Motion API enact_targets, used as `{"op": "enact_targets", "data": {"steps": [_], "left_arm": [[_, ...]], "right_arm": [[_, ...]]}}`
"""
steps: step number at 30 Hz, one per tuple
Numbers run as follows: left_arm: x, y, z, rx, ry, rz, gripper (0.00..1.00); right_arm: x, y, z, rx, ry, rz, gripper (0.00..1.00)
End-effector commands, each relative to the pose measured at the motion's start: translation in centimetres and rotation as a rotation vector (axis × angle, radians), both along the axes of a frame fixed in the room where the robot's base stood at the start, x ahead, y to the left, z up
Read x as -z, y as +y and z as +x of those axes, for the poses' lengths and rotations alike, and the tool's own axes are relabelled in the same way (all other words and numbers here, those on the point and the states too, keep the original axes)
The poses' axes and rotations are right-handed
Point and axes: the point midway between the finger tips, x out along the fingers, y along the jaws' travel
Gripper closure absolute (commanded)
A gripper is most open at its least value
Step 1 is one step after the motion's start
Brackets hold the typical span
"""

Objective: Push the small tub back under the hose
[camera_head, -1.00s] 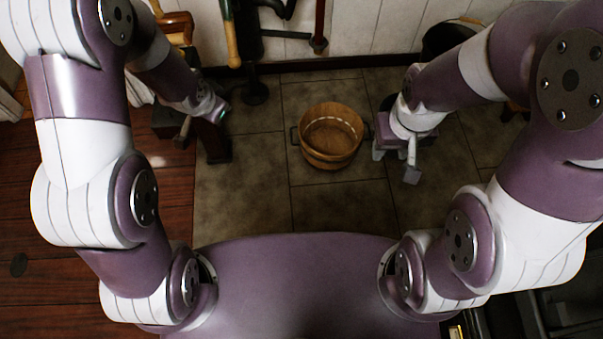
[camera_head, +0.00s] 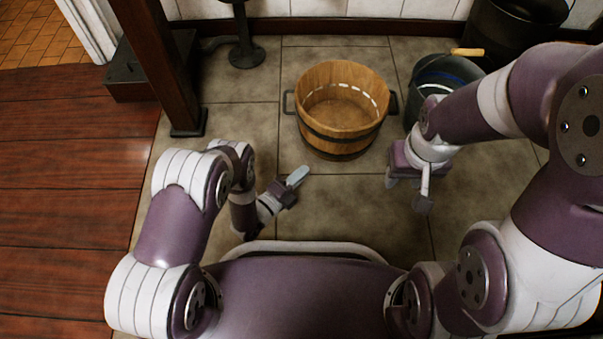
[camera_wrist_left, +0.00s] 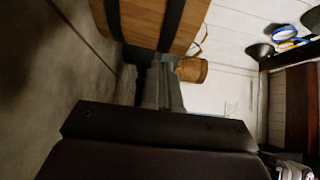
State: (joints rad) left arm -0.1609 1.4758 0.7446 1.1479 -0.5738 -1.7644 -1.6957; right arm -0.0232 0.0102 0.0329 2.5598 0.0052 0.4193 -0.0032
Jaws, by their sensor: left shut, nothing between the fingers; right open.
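The small wooden tub (camera_head: 342,132) stands upright on the tiled floor in the middle of the head view, with dark hoops and a dark handle on each side. My left gripper (camera_head: 298,175) is shut and empty, low in front of the tub and apart from it in the head view. In the left wrist view the tub's staves and dark hoops (camera_wrist_left: 146,22) fill the top, beyond the left gripper's fingers (camera_wrist_left: 160,85). My right gripper (camera_head: 406,190) is open and empty, to the right of the tub's front. I cannot make out the hose.
A dark metal bucket (camera_head: 428,72) with a wooden-gripped handle stands right of the tub. A dark bin (camera_head: 515,25) is behind it. A black stand (camera_head: 245,50) and a wooden post (camera_head: 160,60) are at the left. The white wall is behind; floor behind the tub looks clear.

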Motion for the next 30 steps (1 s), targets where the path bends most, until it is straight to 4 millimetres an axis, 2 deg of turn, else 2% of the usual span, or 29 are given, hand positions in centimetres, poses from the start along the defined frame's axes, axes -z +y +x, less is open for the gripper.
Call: {"op": "enact_targets", "data": {"steps": [1, 9, 15, 20, 30], "left_arm": [[0.7, -0.8, 0.9, 0.004, -0.003, -0.001, 1.0], [0.7, -4.6, 5.3, 0.001, -0.001, -0.001, 1.0], [0.6, -4.4, 8.2, -0.002, 0.001, -0.001, 1.0], [0.2, -4.3, 9.2, -0.003, 0.003, 0.0, 1.0], [0.0, -4.3, 9.3, -0.002, 0.003, -0.001, 1.0]], "right_arm": [[1.4, 0.0, 0.0, 0.0, 0.0, 0.0, 0.57], [5.0, 0.0, 0.0, 0.0, 0.001, 0.0, 0.57], [7.2, 0.0, 0.0, 0.0, 0.001, 0.0, 0.57], [7.6, 0.0, 0.0, 0.0, 0.001, 0.0, 0.57], [7.4, 0.0, 0.0, 0.0, 0.001, 0.0, 0.57]]}}
